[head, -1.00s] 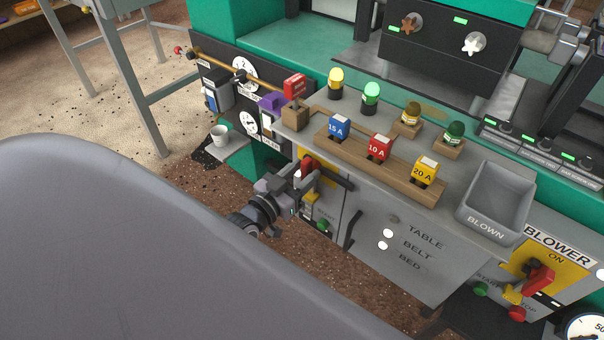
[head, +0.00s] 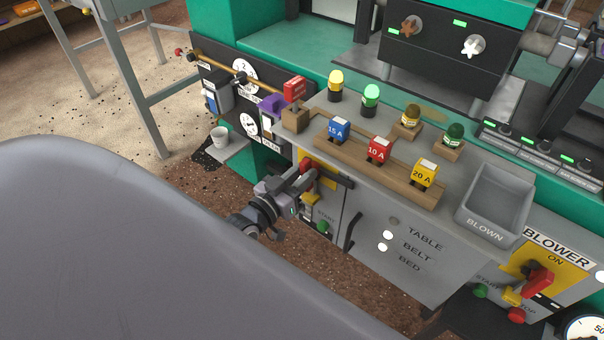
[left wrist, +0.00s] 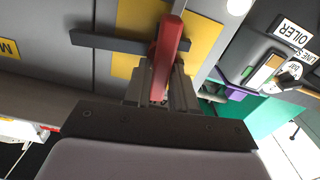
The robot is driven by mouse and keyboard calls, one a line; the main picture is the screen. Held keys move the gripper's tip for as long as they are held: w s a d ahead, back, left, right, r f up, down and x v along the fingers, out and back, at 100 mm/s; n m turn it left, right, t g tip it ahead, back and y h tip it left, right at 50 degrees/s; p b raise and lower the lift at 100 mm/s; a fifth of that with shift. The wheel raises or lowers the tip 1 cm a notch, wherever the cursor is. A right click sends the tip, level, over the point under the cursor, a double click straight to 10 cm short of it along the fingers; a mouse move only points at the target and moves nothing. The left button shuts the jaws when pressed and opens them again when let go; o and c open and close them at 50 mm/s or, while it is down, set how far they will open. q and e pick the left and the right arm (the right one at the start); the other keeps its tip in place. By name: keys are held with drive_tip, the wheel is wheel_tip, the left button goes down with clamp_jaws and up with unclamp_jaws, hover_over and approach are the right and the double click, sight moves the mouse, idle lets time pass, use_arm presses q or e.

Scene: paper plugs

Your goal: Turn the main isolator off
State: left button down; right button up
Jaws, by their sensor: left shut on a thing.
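The main isolator's red handle (head: 306,167) sits on a yellow plate (head: 328,184) on the grey cabinet front, below the worktop edge. My left gripper (head: 303,178) is at this handle, its fingers reaching it from the lower left. In the left wrist view the red handle (left wrist: 166,58) stands between the two fingers (left wrist: 160,92), which are shut on it. The handle's lower end is partly hidden by the fingers. The yellow plate (left wrist: 133,22) shows behind it, with a dark bar (left wrist: 110,43) across. My right gripper is not in view.
A green button (head: 323,227) is just below the isolator. Coloured fuses, such as the red 10 A one (head: 378,151), stand on a wooden rack above. A blower switch (head: 538,278) is at the lower right.

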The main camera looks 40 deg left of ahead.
use_arm(q)
drive_tip(key=n, duration=0.4)
drive_tip(key=shift+a+f, duration=0.1)
drive_tip(key=shift+a, duration=0.15)
drive_tip(key=shift+a+f+n+b, duration=0.1)
drive_tip(key=shift+f+n+b, duration=0.2)
drive_tip(key=shift+n, duration=1.75)
drive_tip(key=shift+a+f+n+b, duration=0.15)
drive_tip(key=shift+n+b, duration=0.25)
drive_tip(key=shift+n, duration=1.7)
drive_tip(key=shift+a+f+n+b, duration=0.15)
drive_tip(key=shift+n+b, duration=0.2)
drive_tip(key=shift+n, duration=1.7)
drive_tip(key=c, duration=1)
unclamp_jaws()
drive_tip(key=shift+c, duration=0.2)
drive_tip(key=shift+s, duration=0.1)
drive_tip(key=s, duration=0.7)
drive_tip(key=shift+a+p, duration=0.25)
drive_tip(key=shift+p, duration=0.05)
